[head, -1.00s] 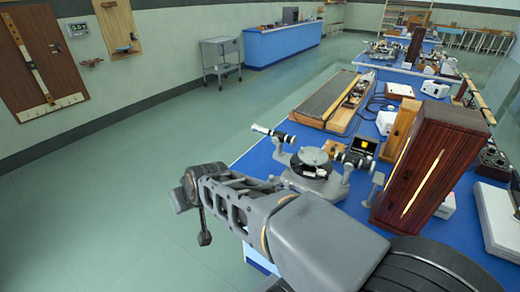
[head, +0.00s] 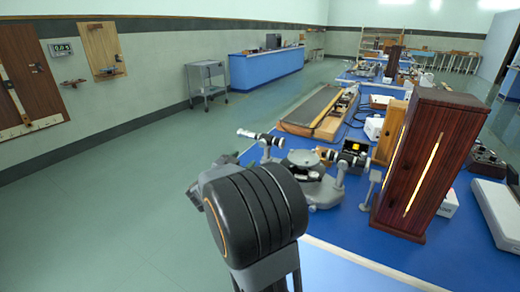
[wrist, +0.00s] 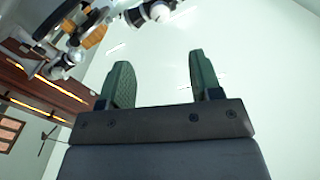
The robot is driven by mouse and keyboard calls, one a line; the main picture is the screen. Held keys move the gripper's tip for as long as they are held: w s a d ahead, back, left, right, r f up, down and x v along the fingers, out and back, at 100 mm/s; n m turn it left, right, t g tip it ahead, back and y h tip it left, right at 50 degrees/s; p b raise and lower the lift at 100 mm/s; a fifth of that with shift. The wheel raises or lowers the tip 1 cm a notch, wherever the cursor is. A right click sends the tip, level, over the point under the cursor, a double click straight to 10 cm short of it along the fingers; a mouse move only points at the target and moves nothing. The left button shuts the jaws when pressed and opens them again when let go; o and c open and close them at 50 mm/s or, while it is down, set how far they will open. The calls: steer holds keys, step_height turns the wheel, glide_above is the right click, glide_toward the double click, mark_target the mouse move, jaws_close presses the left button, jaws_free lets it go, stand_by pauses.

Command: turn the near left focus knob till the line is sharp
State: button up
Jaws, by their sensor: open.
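The focus knobs are too small to tell apart. In the wrist view, parts of an instrument (wrist: 92,22) show at the top left, apart from my gripper (wrist: 160,82). My gripper is open, its two green fingers wide apart with nothing between them. In the head view my arm hides it.
A tall dark wooden case (head: 425,165) with a glowing slit stands right of the spectrometer. A small dark box with a yellow screen (head: 355,147) sits behind. The floor (head: 90,210) to the left is clear.

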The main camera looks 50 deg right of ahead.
mark_target(262, 144)
steer(key=x, duration=1.2)
steer(key=shift+d, duration=0.15)
steer(key=c, duration=0.9)
steer(key=shift+c, duration=0.2)
steer(key=shift+r, duration=0.15)
